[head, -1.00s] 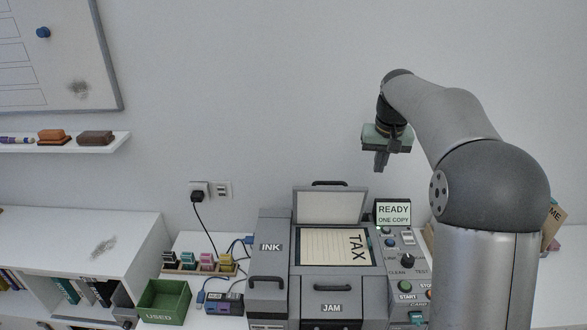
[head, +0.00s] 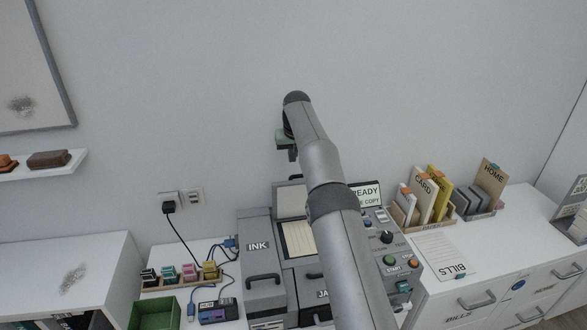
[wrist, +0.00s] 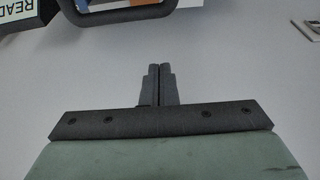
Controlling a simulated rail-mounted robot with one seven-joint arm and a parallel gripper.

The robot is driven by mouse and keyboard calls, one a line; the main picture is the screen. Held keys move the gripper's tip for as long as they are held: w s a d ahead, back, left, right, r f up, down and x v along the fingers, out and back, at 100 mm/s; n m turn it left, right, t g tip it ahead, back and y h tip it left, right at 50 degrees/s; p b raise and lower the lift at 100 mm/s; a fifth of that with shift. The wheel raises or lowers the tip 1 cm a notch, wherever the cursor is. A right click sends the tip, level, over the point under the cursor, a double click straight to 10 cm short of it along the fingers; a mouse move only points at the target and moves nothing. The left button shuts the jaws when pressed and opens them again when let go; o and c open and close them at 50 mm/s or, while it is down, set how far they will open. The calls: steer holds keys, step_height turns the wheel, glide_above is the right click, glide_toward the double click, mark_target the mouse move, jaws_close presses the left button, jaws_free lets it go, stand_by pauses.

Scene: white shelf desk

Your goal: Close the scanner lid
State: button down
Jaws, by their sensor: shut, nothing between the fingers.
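The grey scanner lid (head: 289,202) stands open and upright at the back of the machine in the head view. A page (head: 297,240) lies on the scanner bed in front of it, partly hidden by my arm. My gripper (head: 293,156) is above the lid and apart from it. In the wrist view the two dark fingers of my gripper (wrist: 160,82) are together with nothing between them. A dark curved handle (wrist: 125,17), seemingly the lid's, shows at the top edge, away from the fingertips.
The READY display (head: 365,195) stands just right of the lid, beside the button panel (head: 392,262). The INK unit (head: 259,262) is on the left. A file holder (head: 425,205) stands further right.

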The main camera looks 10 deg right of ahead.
steer(key=shift+s+f+b, duration=0.6)
steer(key=shift+s+f, duration=0.9)
steer(key=shift+f, duration=0.05)
